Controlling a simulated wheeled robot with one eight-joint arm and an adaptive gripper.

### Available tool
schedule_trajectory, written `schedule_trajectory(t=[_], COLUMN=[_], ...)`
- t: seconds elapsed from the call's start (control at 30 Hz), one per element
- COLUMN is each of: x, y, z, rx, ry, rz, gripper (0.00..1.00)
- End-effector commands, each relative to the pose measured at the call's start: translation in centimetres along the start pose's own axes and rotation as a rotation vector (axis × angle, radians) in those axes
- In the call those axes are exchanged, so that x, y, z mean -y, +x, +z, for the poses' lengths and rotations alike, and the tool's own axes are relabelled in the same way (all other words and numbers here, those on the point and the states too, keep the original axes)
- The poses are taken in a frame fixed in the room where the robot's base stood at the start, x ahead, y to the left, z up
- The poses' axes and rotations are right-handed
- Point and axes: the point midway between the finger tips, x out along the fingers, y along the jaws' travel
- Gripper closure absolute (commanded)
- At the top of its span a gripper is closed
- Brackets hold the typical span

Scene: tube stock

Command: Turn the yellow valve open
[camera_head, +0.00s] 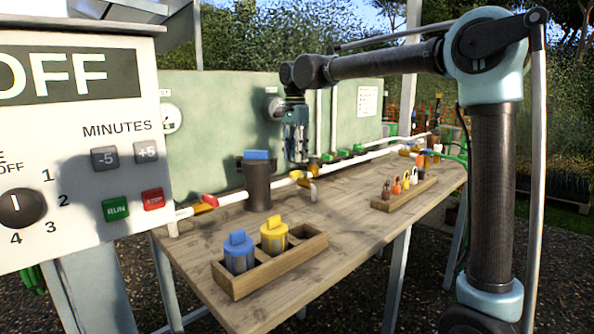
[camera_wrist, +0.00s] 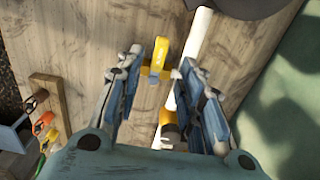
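The yellow valve handle (camera_head: 304,180) sits by the white pipe near the back of the wooden bench, in the middle of the head view. In the wrist view the yellow handle (camera_wrist: 161,57) lies beside the pipe, with a small grey part on it. My gripper (camera_head: 296,160) points down above the pipe, close over the valve in the head view. In the wrist view my gripper (camera_wrist: 160,65) is open, with the handle showing in the gap between its fingers. I cannot tell the remaining height or any contact. Another yellow part (camera_wrist: 170,122) shows lower in the gap.
A black cylinder (camera_head: 257,188) with a blue top stands left of the gripper. A wooden tray (camera_head: 262,280) holds blue and yellow cartridges in front. A wooden rack (camera_head: 408,196) of coloured padlock-like items is at right. A red-handled valve (camera_head: 209,200) is farther left. The middle bench is clear.

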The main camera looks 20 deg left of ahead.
Motion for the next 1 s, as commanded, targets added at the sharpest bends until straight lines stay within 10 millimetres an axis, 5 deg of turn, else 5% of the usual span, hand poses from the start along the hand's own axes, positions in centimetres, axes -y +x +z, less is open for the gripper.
schedule_trajectory(t=[0.33,0.77,0.93,1.0], x=[0.0,0.0,0.0,0.0], y=[4.9,5.8,5.8,5.8], z=[0.0,0.0,0.0,0.0], rx=[0.000,0.000,0.000,0.000], ry=[0.000,0.000,0.000,0.000], rz=[0.000,0.000,0.000,0.000], gripper=[0.65,0.65,0.99,1.00])
